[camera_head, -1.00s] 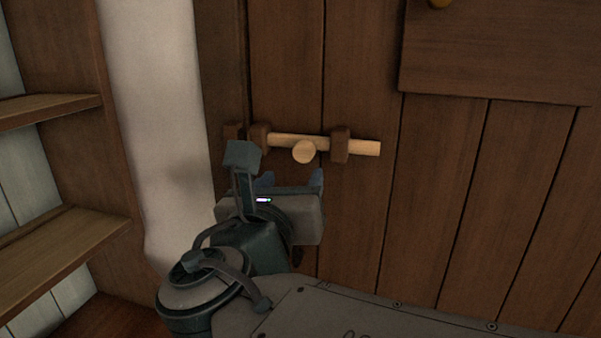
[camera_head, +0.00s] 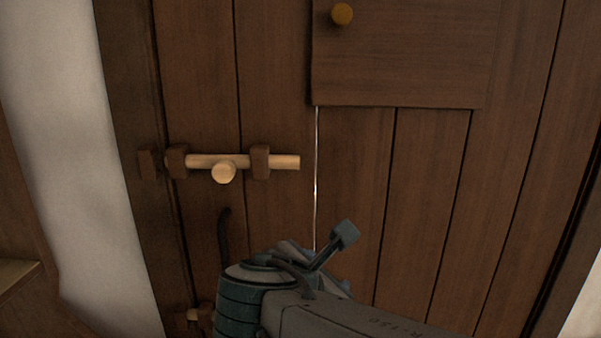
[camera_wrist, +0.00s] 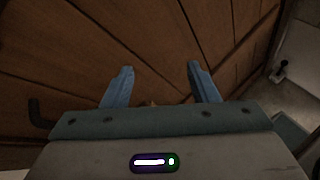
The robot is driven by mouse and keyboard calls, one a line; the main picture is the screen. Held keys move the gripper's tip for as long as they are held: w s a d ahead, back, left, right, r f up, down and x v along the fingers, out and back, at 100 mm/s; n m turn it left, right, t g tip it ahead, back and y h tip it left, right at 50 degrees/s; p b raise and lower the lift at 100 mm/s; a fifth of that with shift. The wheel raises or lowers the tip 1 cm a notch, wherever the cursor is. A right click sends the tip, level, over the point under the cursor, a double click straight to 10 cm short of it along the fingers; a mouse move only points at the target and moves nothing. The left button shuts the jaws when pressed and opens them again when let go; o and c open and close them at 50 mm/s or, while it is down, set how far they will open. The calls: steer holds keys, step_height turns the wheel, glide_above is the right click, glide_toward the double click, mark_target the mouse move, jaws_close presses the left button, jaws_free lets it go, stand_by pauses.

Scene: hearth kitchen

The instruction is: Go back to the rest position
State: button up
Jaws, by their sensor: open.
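My gripper (camera_wrist: 160,66) is open and empty in the wrist view, its two blue fingers apart in front of brown planks. In the head view my arm is folded low in the middle, and the gripper is mostly hidden behind it. The plank door (camera_head: 275,240) fills most of the head view. A pale wooden bolt (camera_head: 285,162) with a round knob lies across it in dark brackets, up and left of my arm, apart from the gripper.
A dark curved handle (camera_head: 224,235) stands out just left of my arm. A second bolt (camera_head: 193,318) shows low on the door, partly hidden. A brass knob (camera_head: 341,14) sits on the upper panel. A pale wall (camera_head: 60,150) and a shelf (camera_head: 18,274) are at left.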

steer(key=s+d+f+m+g+y, duration=0.2)
steer(key=s+d+f+m+g, duration=0.2)
steer(key=m, duration=0.9)
steer(key=s+d+f+m+g+y, duration=0.2)
steer(key=s+d+f+m+g, duration=0.2)
steer(key=d+f+m, duration=0.4)
step_height(320, 180, down, 4)
steer(key=m, duration=0.5)
steer(key=shift+s+d+r+y, duration=0.2)
steer(key=shift+d+r+y, duration=0.1)
steer(key=shift+d, duration=0.1)
